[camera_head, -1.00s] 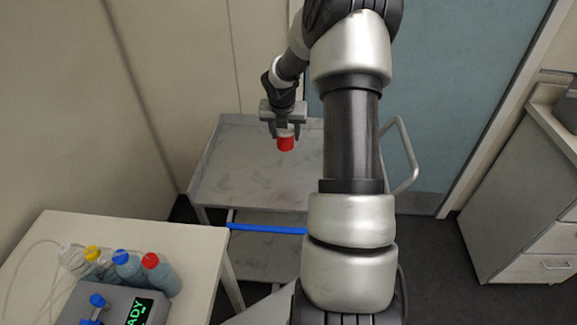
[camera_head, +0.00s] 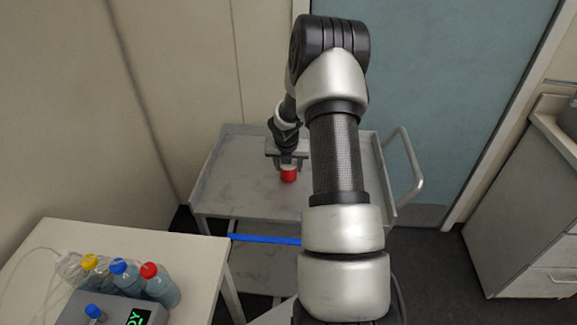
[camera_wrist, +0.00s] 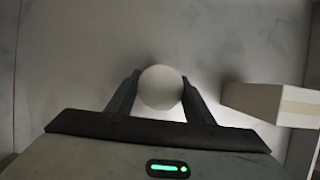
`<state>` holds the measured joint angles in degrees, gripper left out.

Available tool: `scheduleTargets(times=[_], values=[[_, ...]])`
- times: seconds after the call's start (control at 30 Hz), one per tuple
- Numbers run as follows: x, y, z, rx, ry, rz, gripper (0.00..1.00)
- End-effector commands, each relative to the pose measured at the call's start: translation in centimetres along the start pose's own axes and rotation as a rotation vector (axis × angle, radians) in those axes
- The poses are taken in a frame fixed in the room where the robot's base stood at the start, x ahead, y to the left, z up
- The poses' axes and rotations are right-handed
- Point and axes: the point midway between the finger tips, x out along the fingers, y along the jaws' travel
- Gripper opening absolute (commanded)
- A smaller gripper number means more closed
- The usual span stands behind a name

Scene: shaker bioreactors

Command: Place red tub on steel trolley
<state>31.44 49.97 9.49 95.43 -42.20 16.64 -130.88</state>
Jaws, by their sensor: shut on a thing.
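The red tub (camera_head: 289,175) is a small red cylinder with a pale top, held upright in my gripper (camera_head: 288,165). In the wrist view its round white top (camera_wrist: 160,87) sits between the two dark fingers of my gripper (camera_wrist: 160,95), which are shut on it. The steel trolley (camera_head: 240,190) is a grey, rimmed cart with a handle at its right. The tub is over the trolley's top tray, low to it; I cannot tell whether it touches. My arm hides part of the trolley's right side.
A white table (camera_head: 180,246) at the lower left bears several capped bottles (camera_head: 125,275) and a grey device with a green display. A blue bar (camera_head: 265,239) runs below the trolley top. A pale box-like thing (camera_wrist: 270,103) is right of the gripper. The tray's left part is clear.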

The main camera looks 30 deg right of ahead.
Motion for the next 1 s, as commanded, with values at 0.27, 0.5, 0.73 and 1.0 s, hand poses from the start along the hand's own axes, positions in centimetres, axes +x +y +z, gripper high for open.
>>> scheduleTargets(times=[0.27, 0.5, 0.73, 1.0], values=[[0.2, 0.0, -0.1, 0.0, 0.001, 0.0, 0.66], [0.1, 0.0, -0.1, 0.0, 0.0, 0.0, 0.66], [-2.2, 0.0, 0.2, 0.0, -0.002, 0.002, 0.66], [-8.1, 0.0, 0.2, 0.001, -0.003, 0.001, 0.66]])
